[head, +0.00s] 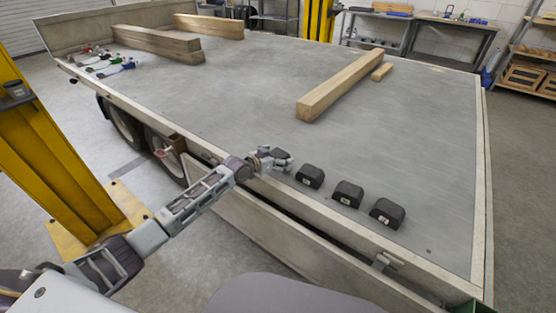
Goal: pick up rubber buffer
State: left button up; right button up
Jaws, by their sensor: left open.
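Three black rubber buffers lie in a row on the grey trailer bed (240,90) near its front edge. They are the left buffer (310,175), the middle buffer (348,193) and the right buffer (387,212). Each is a dark block with a small light mark on its front face. My left gripper (284,158) is open at the bed's near edge, just to the left of the left buffer. A small gap seems to lie between them. The fingers look small and are partly hidden by the wrist. My right gripper does not show.
A long wooden beam (340,86) and a short wood piece (382,72) lie farther back. More beams (158,42) and several coloured-handled tools (104,64) lie at the far left. A yellow post (45,150) stands left. The middle bed is clear.

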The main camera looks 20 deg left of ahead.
aim_at(278, 153)
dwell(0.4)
pick_arm(q)
jog(key=c, duration=1.1)
jog(key=shift+r, duration=0.2)
jog(key=shift+r, duration=0.55)
notch_tip(278, 153, up, 7)
jog(key=shift+r+p, duration=0.1)
jog(key=shift+p, duration=0.9)
jog(key=shift+r, duration=0.7)
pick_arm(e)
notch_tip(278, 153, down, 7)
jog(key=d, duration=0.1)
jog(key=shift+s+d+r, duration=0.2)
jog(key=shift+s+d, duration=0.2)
pick_arm(q)
jog(key=shift+r, duration=0.1)
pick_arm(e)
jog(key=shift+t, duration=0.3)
